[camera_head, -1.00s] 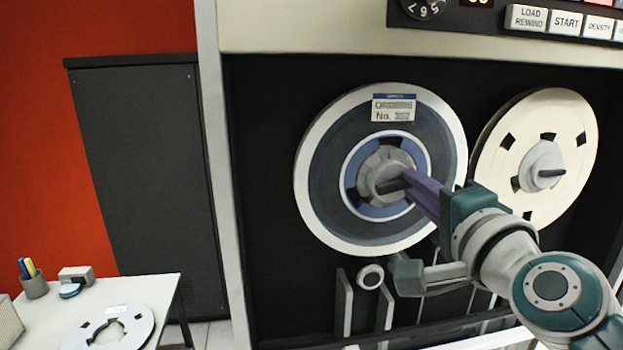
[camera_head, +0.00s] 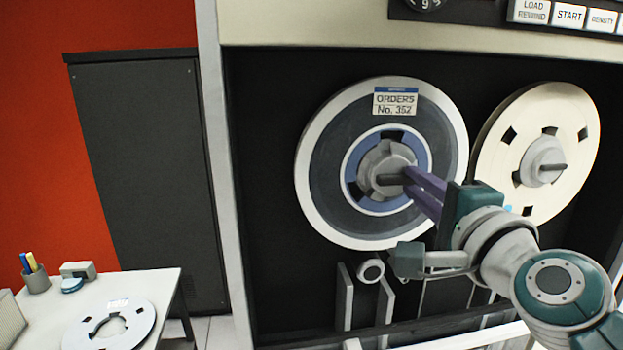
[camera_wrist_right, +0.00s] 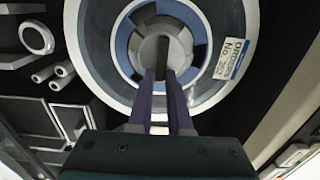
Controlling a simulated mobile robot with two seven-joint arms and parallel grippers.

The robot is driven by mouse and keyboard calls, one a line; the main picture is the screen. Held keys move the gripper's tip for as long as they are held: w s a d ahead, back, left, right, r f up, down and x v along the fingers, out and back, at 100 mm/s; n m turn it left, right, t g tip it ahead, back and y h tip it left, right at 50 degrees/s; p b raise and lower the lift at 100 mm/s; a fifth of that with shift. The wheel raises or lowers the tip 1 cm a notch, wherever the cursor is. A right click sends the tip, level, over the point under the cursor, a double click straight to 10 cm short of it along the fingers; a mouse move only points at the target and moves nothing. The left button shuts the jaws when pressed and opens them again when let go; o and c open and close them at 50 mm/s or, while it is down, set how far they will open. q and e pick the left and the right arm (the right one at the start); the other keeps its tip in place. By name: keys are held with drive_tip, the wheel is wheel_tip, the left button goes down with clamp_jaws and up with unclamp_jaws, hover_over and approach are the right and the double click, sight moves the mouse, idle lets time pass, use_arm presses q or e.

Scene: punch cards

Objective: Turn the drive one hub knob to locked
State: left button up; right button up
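The hub knob (camera_head: 388,180) is a grey hub with a dark bar handle, at the centre of the left tape reel labelled ORDERS No. 352 (camera_head: 340,180). The bar lies about level in the head view. My right gripper (camera_head: 407,181) has its purple fingers apart, with their tips at the right end of the bar. In the right wrist view the bar (camera_wrist_right: 160,52) points between the two fingertips (camera_wrist_right: 160,75), with a gap showing between the fingers. I cannot tell whether they touch it. No locked marking is readable. My left gripper is out of view.
Rollers and guide bars (camera_head: 371,270) sit below the left reel. A button panel (camera_head: 560,14) is above. A white table (camera_head: 40,310) with a loose reel stands at lower left.

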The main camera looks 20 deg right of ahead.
drive_tip(key=o, duration=0.4)
drive_tip(key=shift+o, duration=0.2)
drive_tip(key=v, duration=1)
drive_tip(key=shift+p, duration=0.3)
drive_tip(key=shift+d, duration=0.1)
